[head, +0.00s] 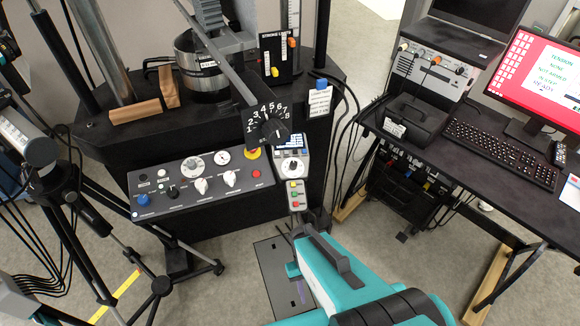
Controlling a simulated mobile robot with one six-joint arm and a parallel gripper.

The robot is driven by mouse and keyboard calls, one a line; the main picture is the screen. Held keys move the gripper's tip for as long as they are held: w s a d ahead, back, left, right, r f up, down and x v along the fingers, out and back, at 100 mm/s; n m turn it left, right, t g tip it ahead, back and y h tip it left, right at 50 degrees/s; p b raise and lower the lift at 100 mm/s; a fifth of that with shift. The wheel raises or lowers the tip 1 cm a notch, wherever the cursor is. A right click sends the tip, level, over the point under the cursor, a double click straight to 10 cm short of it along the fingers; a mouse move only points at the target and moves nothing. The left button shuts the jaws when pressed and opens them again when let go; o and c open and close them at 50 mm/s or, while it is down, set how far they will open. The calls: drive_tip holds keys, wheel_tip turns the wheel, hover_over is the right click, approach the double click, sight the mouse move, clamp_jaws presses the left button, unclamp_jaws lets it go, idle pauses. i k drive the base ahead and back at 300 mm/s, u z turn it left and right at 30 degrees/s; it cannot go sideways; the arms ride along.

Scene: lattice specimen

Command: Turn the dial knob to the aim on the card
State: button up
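A black dial knob (271,130) stands on the machine front, left of centre, with a black scale plate (257,111) behind it bearing white numbers from 1 to 8. Its white pointer mark is too small to read surely. A white card (319,101) with small, unreadable print hangs to the right of the dial, below a blue knob. My teal arm comes up from the bottom edge. My gripper (299,230) is at its far end, below and right of the dial and apart from it. Its fingers are too small and hidden to judge.
A sloped control panel (160,212) with several knobs lies below left of the dial. A narrow button box (295,184) stands just below it, near my gripper. A thick grey bar (222,62) slants down toward the dial. A desk with a keyboard (500,150) is at right.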

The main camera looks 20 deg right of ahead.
sight(292, 165)
drive_tip(key=u, duration=0.05)
drive_tip(key=k, duration=1.45)
drive_tip(key=u, duration=1.35)
drive_tip(key=i, duration=1.05)
drive_tip(key=z, duration=0.1)
